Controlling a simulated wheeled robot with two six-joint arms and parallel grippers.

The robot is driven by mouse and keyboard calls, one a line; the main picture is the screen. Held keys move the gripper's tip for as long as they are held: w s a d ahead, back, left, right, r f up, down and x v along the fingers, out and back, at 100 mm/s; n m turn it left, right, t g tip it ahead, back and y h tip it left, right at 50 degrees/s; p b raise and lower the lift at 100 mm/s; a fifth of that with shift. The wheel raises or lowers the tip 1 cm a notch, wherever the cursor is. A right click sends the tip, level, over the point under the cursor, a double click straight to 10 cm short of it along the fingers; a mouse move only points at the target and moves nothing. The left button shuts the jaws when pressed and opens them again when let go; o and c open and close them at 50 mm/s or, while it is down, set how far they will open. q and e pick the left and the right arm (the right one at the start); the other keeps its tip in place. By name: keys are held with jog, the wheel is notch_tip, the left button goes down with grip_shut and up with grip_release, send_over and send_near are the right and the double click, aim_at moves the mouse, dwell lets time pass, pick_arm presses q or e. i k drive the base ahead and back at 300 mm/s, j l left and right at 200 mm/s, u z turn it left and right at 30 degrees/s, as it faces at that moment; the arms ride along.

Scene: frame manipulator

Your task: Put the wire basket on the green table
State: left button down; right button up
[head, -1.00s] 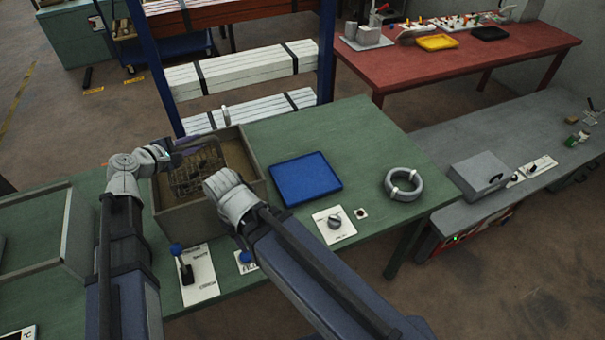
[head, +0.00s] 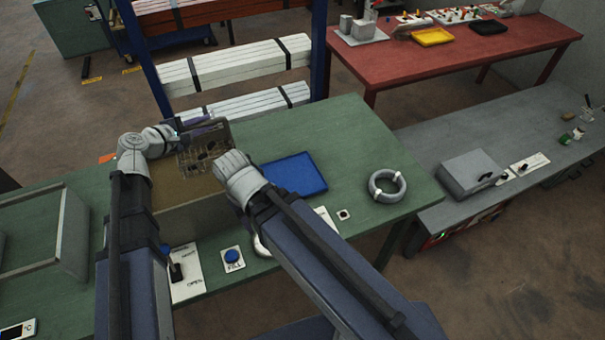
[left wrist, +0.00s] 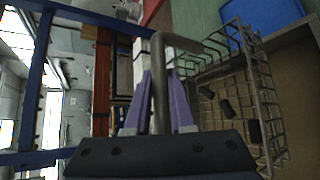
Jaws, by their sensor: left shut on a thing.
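The wire basket (head: 203,156) hangs from my left gripper (head: 203,127) at the tan, open-topped tank (head: 178,222). In the left wrist view, the purple fingers (left wrist: 160,95) are shut on the basket's bent handle (left wrist: 188,45). Several dark pieces lie inside the basket's mesh (left wrist: 262,85). I cannot tell how far its bottom clears the tank. The green table (head: 335,130) carries the tank. My right arm's wrist covers the tank's right side, and its fingers are hidden.
A blue tray (head: 297,173) lies on the green table right of the tank, and a grey ring (head: 387,186) farther right. A blue FILL button (head: 232,256) and a lever panel (head: 184,270) are at the front. Green surface behind the tray is clear.

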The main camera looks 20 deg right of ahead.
aim_at(291, 178)
jog(key=k+l+z, duration=0.1)
jog(key=l, duration=0.5)
jog(key=l+z, duration=0.1)
jog(key=l, duration=0.55)
jog(key=l+z, duration=0.2)
jog(key=l, duration=1.15)
jog(key=i, duration=0.05)
